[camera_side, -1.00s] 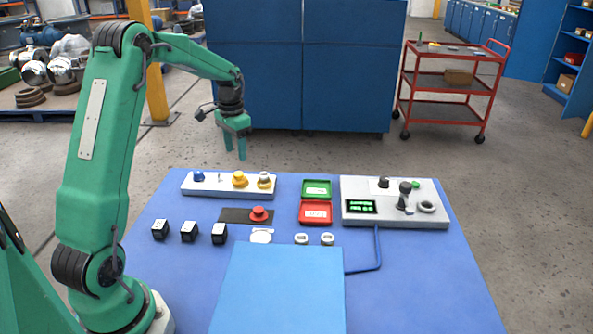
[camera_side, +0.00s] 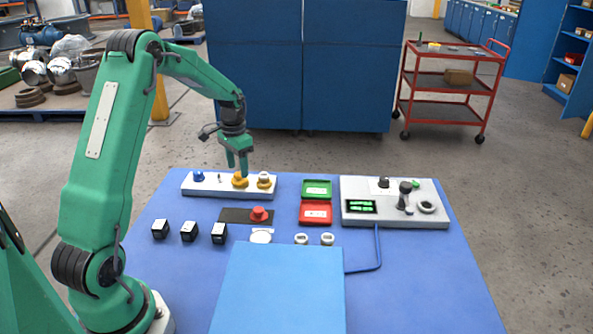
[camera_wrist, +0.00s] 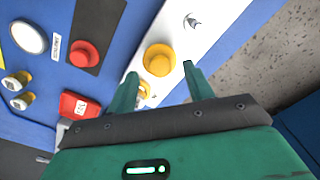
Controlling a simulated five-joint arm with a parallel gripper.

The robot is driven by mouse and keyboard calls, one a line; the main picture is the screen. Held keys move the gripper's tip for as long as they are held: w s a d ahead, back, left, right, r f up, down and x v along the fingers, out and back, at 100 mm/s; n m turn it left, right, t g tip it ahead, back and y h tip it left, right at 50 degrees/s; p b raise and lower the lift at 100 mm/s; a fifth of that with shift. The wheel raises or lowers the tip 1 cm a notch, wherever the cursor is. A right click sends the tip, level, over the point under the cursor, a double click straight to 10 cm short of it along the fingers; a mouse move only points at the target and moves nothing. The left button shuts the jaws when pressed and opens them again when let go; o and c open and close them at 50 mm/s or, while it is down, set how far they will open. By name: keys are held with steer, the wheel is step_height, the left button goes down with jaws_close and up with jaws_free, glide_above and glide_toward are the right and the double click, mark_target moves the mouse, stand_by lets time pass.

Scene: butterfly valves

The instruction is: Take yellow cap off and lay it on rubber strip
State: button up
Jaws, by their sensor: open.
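The yellow cap (camera_side: 239,183) sits on a white rail (camera_side: 213,188) at the back left of the blue table. It also shows in the wrist view (camera_wrist: 160,60), just beyond my fingertips. My gripper (camera_side: 238,168) is open and points down right over the yellow cap; in the wrist view its two fingers (camera_wrist: 160,71) stand apart, one toward each side of the cap. Whether they touch it I cannot tell. The dark rubber strip (camera_side: 231,215) lies in front of the rail. A red cap (camera_side: 259,213) sits at its right part.
Beside the yellow cap on the rail stand a pale-topped yellowish fitting (camera_side: 264,181) and a blue cap (camera_side: 198,176). Green (camera_side: 317,188) and red (camera_side: 316,212) trays lie to the right, then a grey control box (camera_side: 420,213). Several black cubes (camera_side: 189,231) stand in front. The strip's left part is clear.

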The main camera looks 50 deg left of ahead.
steer(key=shift+f, duration=1.1)
steer(key=shift+c, duration=0.2)
steer(key=c, duration=1)
